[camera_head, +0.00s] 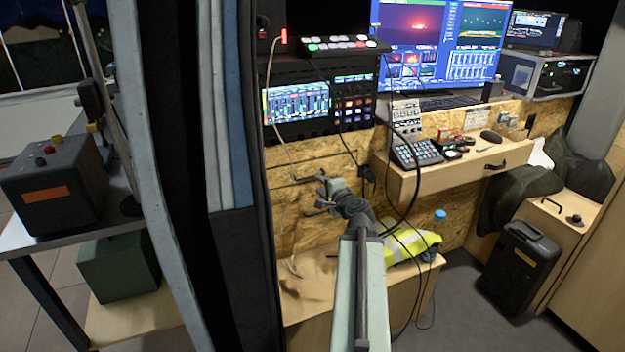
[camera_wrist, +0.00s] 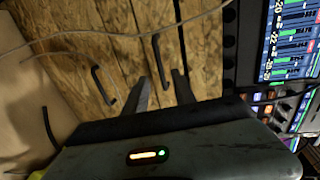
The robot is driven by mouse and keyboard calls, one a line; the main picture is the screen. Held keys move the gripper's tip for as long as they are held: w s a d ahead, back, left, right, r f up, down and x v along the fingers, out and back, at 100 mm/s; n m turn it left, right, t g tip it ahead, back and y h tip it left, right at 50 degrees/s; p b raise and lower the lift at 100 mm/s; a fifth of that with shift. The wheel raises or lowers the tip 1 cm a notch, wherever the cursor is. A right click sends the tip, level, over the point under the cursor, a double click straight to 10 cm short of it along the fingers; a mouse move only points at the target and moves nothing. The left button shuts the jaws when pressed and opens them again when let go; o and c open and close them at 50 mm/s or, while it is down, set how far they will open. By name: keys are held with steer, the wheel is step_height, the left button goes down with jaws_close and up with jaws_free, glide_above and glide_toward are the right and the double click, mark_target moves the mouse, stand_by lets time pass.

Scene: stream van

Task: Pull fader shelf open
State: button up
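Wooden fronts under the mixer carry two dark bar handles, an upper one (camera_head: 305,178) and a lower one (camera_head: 314,212). I cannot tell for certain which front is the fader shelf; both look closed. In the wrist view, which is turned sideways, the handle nearer the mixer screen (camera_wrist: 160,60) appears in line with the gap between my fingertips. The other handle (camera_wrist: 104,86) lies to its left. My gripper (camera_head: 325,192) is open and empty in front of these fronts; its two fingers (camera_wrist: 162,80) are apart. No contact with a handle shows.
The mixer (camera_head: 297,105) stands above the fronts. A cable hangs down past them. A bench with a yellow vest (camera_head: 410,246) is below. A desk drawer front (camera_head: 450,178) with its own handle juts out at right.

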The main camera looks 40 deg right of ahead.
mark_target(313, 177)
steer(key=b+x, duration=0.1)
steer(key=x, duration=0.6)
steer(key=shift+w+d+f+b, duration=0.15)
steer(key=shift+w+d+b, duration=0.1)
steer(key=shift+d+b, duration=0.1)
jaws_close()
stand_by(1.0)
